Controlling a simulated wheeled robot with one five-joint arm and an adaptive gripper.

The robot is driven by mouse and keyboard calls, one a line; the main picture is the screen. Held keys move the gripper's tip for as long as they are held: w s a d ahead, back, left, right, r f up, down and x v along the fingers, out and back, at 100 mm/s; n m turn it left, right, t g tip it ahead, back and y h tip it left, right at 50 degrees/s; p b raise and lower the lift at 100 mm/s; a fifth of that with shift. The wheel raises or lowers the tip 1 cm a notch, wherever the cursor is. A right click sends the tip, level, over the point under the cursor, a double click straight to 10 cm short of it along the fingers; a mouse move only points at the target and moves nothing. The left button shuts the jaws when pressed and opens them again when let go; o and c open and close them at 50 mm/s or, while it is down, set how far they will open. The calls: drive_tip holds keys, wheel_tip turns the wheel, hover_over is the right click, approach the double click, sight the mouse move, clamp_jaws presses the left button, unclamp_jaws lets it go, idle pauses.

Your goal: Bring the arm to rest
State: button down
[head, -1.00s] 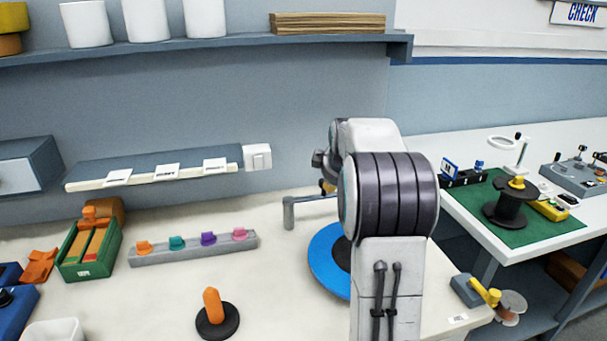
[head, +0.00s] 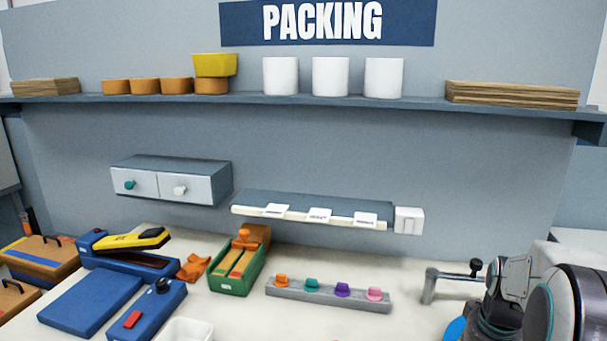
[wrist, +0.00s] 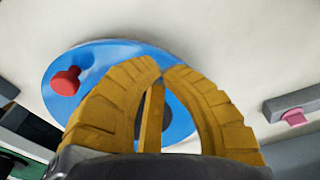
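My arm (head: 560,305) shows at the lower right edge of the head view; its gripper is out of that view. In the wrist view my gripper (wrist: 161,70) has its two yellow fingers curved in, with the tips together and no object visible between them. Below the fingers is a blue disc (wrist: 95,58) with a red knob (wrist: 66,81) and a dark centre, partly hidden by the fingers. A sliver of the blue disc (head: 454,330) also shows beside my arm in the head view.
A grey rail (head: 330,296) with coloured pegs lies on the white bench. A grey crank post (head: 430,285) stands close to my arm. A green bin (head: 238,270) and blue fixtures (head: 92,300) are at the left. A shelf (head: 330,101) runs above.

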drive_tip(key=s+a+r+n+t+p, duration=0.1)
drive_tip(key=s+a+r+n, duration=0.1)
drive_tip(key=a, duration=0.4)
drive_tip(key=s+a+r+n+p, duration=0.1)
drive_tip(key=s+a+r, duration=0.3)
drive_tip(key=s+a, duration=0.2)
drive_tip(key=s+a+r+n+t+p, duration=0.1)
drive_tip(key=s+a+r+n+p, duration=0.1)
drive_tip(key=a, duration=0.4)
drive_tip(key=shift+s+a+r+n+t+y, duration=0.25)
drive_tip(key=shift+s+r, duration=0.55)
drive_tip(key=shift+s, duration=0.45)
drive_tip(key=shift+d, duration=0.15)
